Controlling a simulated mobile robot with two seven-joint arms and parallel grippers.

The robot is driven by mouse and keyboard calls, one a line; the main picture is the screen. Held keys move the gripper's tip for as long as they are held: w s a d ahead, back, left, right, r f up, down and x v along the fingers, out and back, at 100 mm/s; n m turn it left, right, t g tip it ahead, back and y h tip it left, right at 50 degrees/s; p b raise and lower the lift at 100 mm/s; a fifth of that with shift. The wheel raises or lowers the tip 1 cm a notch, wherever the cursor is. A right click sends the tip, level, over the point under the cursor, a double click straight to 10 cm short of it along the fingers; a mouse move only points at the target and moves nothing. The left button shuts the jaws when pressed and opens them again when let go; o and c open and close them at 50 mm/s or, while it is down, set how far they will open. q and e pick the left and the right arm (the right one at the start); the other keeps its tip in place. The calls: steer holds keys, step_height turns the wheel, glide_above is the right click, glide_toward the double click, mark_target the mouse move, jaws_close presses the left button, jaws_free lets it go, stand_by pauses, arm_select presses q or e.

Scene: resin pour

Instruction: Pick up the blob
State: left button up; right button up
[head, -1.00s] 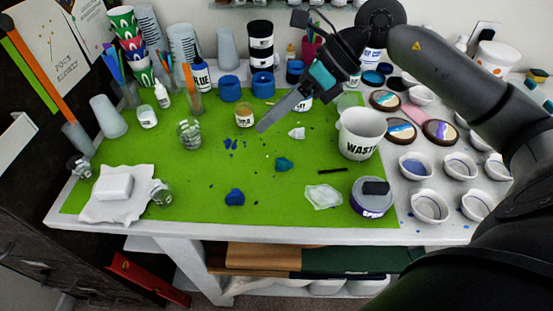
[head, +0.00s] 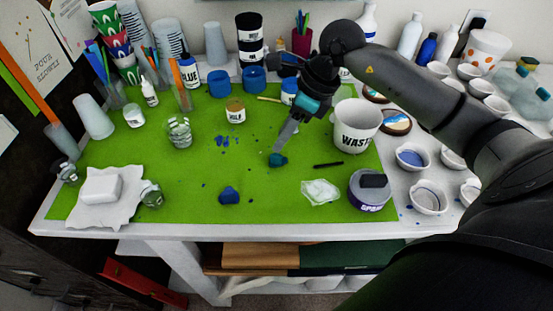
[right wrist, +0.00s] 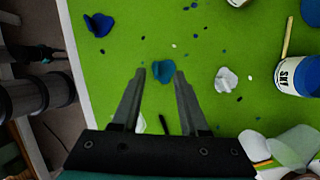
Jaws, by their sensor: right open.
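A teal blob (head: 278,160) lies on the green mat (head: 180,200) near its middle. In the right wrist view the teal blob (right wrist: 163,71) shows between my right gripper's fingertips, just ahead of them. My right gripper (head: 282,151) is open, pointing down at it; the two fingers (right wrist: 160,76) stand apart on either side. I cannot tell whether they touch it. A darker blue blob (head: 229,195) lies nearer the front edge; it also shows in the right wrist view (right wrist: 99,24). A white lump (right wrist: 226,79) lies to the right there. My left gripper is not in view.
A white WASTE cup (head: 357,125) stands right of the gripper. A dark stick (head: 328,164), a crumpled clear piece (head: 320,192) and a purple-labelled jar (head: 370,190) lie nearby. A small jar (head: 235,110) and blue pots stand behind. The mat's front left is mostly clear.

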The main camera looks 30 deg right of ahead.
mark_target(278, 157)
steer(key=x, duration=0.3)
steer(key=s+x, duration=0.1)
steer(key=x, duration=0.1)
steer(key=shift+f, duration=0.2)
jaws_close()
stand_by(1.2)
